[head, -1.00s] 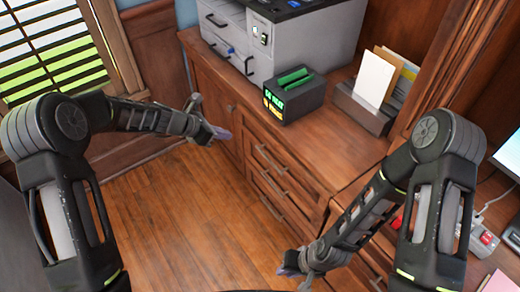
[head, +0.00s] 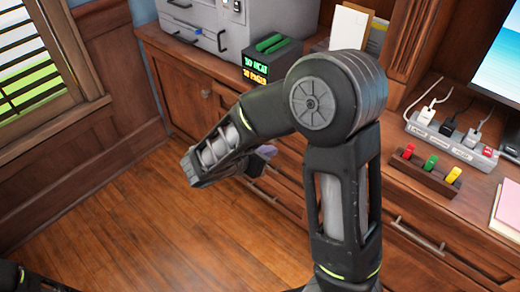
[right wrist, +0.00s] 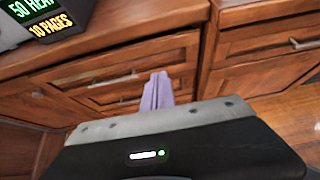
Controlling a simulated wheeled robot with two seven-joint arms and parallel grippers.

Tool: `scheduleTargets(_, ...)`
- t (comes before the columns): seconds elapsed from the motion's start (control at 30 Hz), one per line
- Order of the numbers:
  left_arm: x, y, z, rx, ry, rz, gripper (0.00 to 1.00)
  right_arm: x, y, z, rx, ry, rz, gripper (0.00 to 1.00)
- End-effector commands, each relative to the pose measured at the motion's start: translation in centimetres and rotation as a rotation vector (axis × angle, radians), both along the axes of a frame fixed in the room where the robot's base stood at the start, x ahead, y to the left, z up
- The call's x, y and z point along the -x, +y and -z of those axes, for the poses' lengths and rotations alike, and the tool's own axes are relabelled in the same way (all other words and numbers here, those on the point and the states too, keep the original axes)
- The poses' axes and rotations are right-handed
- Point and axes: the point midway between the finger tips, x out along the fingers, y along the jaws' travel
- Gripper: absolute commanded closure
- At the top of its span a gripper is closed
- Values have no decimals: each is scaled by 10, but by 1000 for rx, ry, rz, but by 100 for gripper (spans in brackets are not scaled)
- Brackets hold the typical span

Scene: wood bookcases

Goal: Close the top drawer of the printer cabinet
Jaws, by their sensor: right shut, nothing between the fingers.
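The printer cabinet (head: 180,62) is brown wood, with the grey printer (head: 265,22) on top. In the right wrist view, its top drawer (right wrist: 75,83) has a thin metal handle (right wrist: 112,79), with another handled drawer below. I cannot tell whether the top drawer is flush or slightly out. My right gripper (head: 262,157) is shut and empty, in front of the drawer stack. Its lavender fingers (right wrist: 157,92) overlap the right part of the drawer fronts; contact is unclear. My right arm hides much of the drawers in the head view. My left gripper is out of view.
A black box with glowing text (head: 270,60) stands on the cabinet top. To the right are a power strip (head: 450,137) and a holder with coloured blocks (head: 425,172). The wood floor (head: 150,225) at left is clear.

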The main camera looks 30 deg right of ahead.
Motion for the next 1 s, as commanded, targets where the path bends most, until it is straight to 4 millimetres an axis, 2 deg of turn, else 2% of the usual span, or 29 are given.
scheduleTargets(0.13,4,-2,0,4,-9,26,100,-3,-3,-9,31,-9,-8,100)
scheduleTargets(0.4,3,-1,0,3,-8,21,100,-3,-4,-7,27,-7,-6,100)
scheduleTargets(0.57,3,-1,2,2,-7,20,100,-5,-12,-1,26,-7,-6,100)
scheduleTargets(0.77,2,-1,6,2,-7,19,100,-12,-36,14,26,-6,-2,100)
scheduleTargets(1.0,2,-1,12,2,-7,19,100,-24,-77,38,25,-7,-3,100)
